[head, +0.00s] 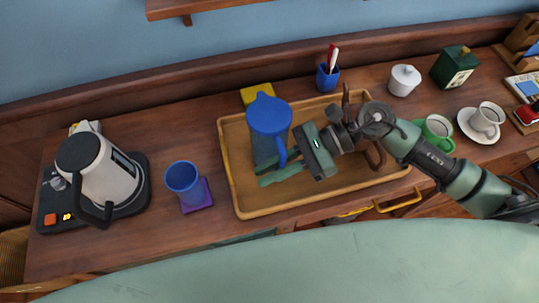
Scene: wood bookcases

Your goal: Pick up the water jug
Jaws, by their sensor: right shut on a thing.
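The water jug (269,117) has a blue lid and handle and a grey-blue body. It stands in the wooden tray (232,190), near its left end, and looks upright. My right gripper (272,174) reaches in from the right and is shut on the jug at its blue handle. Its green fingers partly cover the jug's lower right side. I cannot tell whether the jug's base touches the tray. My left gripper is not in view.
A brown vessel stands in the tray, partly behind my right arm. To the left are a blue cup (184,180) on a purple coaster and a kettle (100,172). Behind the tray are a yellow block (255,92) and a pen cup (327,78). Cups stand at right.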

